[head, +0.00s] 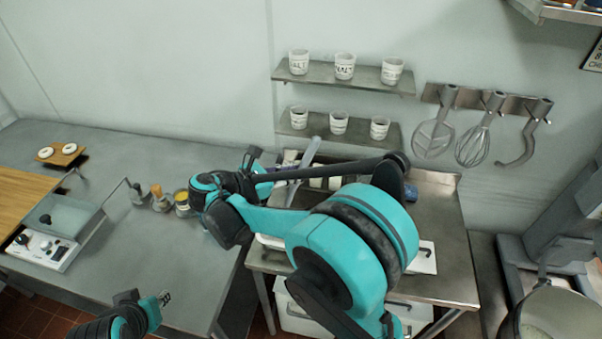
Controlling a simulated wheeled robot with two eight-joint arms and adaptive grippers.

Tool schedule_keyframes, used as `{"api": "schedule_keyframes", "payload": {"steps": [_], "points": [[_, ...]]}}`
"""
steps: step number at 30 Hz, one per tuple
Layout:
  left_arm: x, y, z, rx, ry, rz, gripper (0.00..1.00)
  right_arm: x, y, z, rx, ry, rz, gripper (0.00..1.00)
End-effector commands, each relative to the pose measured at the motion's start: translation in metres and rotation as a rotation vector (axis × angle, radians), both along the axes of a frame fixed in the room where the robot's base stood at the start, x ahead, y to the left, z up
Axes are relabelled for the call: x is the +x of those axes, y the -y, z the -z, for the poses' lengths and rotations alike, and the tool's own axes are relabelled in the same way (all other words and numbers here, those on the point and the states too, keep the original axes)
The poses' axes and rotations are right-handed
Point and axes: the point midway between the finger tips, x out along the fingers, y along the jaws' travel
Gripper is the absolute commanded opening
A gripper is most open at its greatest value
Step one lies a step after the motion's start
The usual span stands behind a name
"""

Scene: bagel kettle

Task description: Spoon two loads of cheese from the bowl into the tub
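My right arm crosses the middle of the head view and hides much of the steel table (440,215) behind it. My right gripper (250,158) is at the arm's far left end, above the table's left side. Whether its fingers hold anything is not clear. A pale grey long piece (304,155) sticks up just right of it; I cannot tell if it is a spoon. I cannot make out the cheese bowl or the tub; the arm may hide them. My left gripper (164,298) is low at the left, over the near edge of the grey counter, away from these things.
On the counter (140,165) stand a small jar with yellow content (182,204), a scale-like device (50,240) and a wooden board (20,195). Shelves with labelled cups (345,66) and hanging utensils (472,145) are on the wall. A large pot (560,315) stands lower right.

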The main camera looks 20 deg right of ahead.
Motion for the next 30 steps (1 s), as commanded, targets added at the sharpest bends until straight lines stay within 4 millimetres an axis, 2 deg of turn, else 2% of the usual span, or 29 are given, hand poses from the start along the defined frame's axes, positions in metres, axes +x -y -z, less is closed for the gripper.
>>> {"api": "schedule_keyframes", "payload": {"steps": [30], "points": [[0.000,0.000,0.043,0.000,0.000,0.000,0.27,-0.001,-0.054,-0.004,-0.243,0.004,-0.001,0.00]]}}
